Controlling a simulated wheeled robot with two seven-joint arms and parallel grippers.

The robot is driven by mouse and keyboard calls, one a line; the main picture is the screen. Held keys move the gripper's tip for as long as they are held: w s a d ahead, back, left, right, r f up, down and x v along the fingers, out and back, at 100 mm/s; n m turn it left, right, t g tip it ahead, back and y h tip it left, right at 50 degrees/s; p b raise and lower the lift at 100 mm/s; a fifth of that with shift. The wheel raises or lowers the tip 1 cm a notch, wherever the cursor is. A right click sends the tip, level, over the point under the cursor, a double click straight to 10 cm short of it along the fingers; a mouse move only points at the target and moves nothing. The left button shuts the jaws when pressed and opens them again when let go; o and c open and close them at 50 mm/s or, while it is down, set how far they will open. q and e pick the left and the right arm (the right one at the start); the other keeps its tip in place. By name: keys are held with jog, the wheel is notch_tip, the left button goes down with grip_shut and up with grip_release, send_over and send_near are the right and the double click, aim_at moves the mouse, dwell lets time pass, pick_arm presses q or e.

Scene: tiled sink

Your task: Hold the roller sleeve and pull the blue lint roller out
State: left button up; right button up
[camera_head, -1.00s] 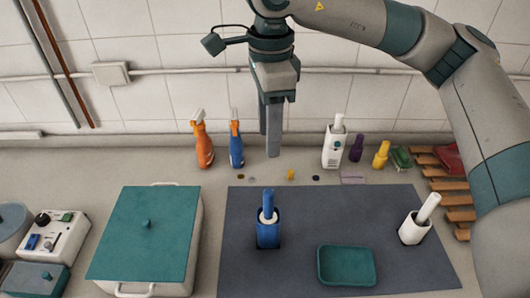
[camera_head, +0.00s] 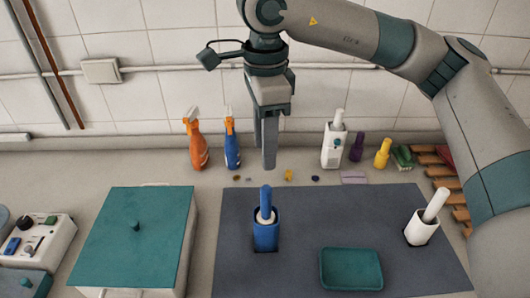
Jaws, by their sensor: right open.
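The blue lint roller (camera_head: 266,199) stands upright in its blue sleeve (camera_head: 266,236) on the dark grey mat (camera_head: 320,220). Its blue handle points up, and a white part shows at the sleeve's mouth. My right gripper (camera_head: 269,158) points down just above the handle in the picture, open and empty. Its fingers line up in this view, so the gap between them is hidden. They look apart from the handle. A white roller (camera_head: 436,205) stands tilted in a white sleeve (camera_head: 420,233) at the mat's right. My left gripper is not in view.
A green tray (camera_head: 350,270) lies at the mat's front. A teal-lidded box (camera_head: 135,250) stands left of the mat. Orange (camera_head: 196,145) and blue (camera_head: 232,145) spray bottles and a white bottle (camera_head: 334,145) stand behind. The mat is clear between the two sleeves.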

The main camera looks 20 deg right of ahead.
aim_at(265, 204)
jog(key=shift+f, duration=0.1)
notch_tip(265, 204, down, 16)
jog(key=p, duration=0.6)
jog(key=shift+r, duration=0.2)
jog(key=shift+f+p, duration=0.3)
jog(key=shift+f, duration=0.55)
